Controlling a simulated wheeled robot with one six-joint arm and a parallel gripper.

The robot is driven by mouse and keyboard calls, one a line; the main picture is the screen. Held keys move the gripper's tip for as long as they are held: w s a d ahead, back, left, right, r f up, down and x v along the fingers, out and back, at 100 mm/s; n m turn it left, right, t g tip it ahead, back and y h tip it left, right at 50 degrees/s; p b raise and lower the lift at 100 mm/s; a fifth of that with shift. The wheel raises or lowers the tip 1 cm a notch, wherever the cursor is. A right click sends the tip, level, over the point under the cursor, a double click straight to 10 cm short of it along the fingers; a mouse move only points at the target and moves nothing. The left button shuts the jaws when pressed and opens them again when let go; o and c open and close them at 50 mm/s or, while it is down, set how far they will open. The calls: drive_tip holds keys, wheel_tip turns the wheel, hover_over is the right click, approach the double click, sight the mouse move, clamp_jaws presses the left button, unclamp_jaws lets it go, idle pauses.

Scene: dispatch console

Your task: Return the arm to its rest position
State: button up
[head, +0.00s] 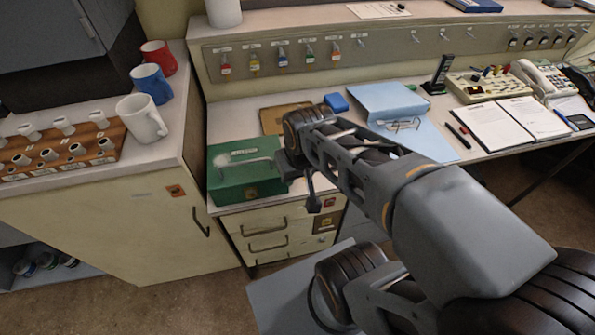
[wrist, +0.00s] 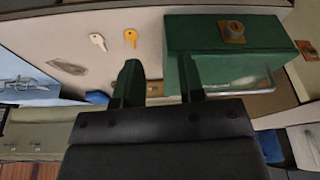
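My arm (head: 350,170) reaches out over the desk, bent, with its wrist beside the right side of a green cash box (head: 235,175). My gripper shows in the wrist view (wrist: 160,82) with its two fingers apart and nothing between them. The box is closed, with a pale handle on top and a brass lock on its front; it also shows in the wrist view (wrist: 225,35), close to one finger. In the head view the fingers are small and partly hidden by the wrist, so contact with the box cannot be told.
Two keys, one pale (wrist: 98,40) and one yellow (wrist: 130,37), lie on the desk. Tagged keys hang on the back panel (head: 340,52). Mugs (head: 141,118) stand on the left cabinet. An open binder (head: 505,122) lies right.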

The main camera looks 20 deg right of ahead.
idle(0.3)
wheel_tip(320, 180, up, 14)
drive_tip(key=p, duration=1.2)
drive_tip(key=shift+s+a+f+t, duration=0.15)
drive_tip(key=shift+s+a+t, duration=0.05)
drive_tip(key=shift+t, duration=0.1)
drive_tip(key=shift+s, duration=0.1)
idle(0.8)
